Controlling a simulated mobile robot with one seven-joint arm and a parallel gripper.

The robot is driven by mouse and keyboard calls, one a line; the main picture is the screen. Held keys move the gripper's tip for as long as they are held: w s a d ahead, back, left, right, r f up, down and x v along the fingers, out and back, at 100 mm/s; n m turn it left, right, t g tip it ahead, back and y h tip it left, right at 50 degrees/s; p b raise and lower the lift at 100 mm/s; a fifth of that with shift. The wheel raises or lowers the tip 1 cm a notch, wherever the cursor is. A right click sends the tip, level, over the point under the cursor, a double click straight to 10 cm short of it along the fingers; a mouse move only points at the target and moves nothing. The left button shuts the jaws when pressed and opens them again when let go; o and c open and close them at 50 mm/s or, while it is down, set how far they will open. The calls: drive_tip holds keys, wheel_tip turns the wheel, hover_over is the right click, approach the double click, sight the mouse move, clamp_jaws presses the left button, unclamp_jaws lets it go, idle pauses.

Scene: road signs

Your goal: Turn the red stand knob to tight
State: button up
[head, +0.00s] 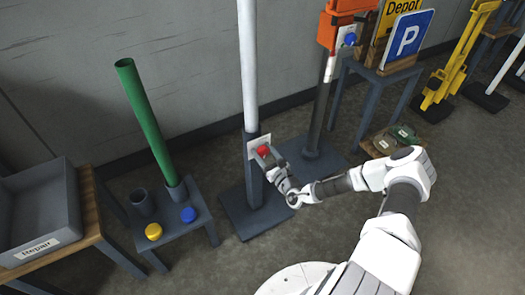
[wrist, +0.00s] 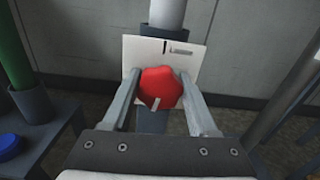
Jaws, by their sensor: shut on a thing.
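The red knob (head: 263,151) is on the front of a dark stand (head: 254,187) that holds an upright white pole (head: 247,60). In the wrist view the red knob (wrist: 160,88) sits between the two fingers of my gripper (wrist: 160,90), which is shut on it. A white plate (wrist: 135,52) is behind the knob, with a dark mark and a small label too small to read. A pale line on the knob points down and slightly left. In the head view my gripper (head: 274,161) reaches the knob from the lower right.
A low stool (head: 180,222) with a green tube (head: 142,115), yellow knob (head: 153,231) and blue knob (head: 188,214) stands left. A grey bin (head: 38,210) is at far left. An orange-headed post (head: 322,110) and a sign table (head: 375,80) stand right.

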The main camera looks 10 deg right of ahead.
drive_tip(key=shift+c, duration=1.4)
drive_tip(key=shift+r+m+p, duration=0.1)
drive_tip(key=shift+m+p, duration=0.3)
drive_tip(key=shift+p, duration=0.1)
drive_tip(key=shift+m, duration=0.4)
drive_tip(key=o, duration=1.4)
drive_tip(key=shift+c, duration=0.2)
drive_tip(key=shift+s, duration=0.1)
drive_tip(key=p+v, duration=0.5)
drive_tip(key=v, duration=1.2)
drive_tip(key=shift+s, duration=0.15)
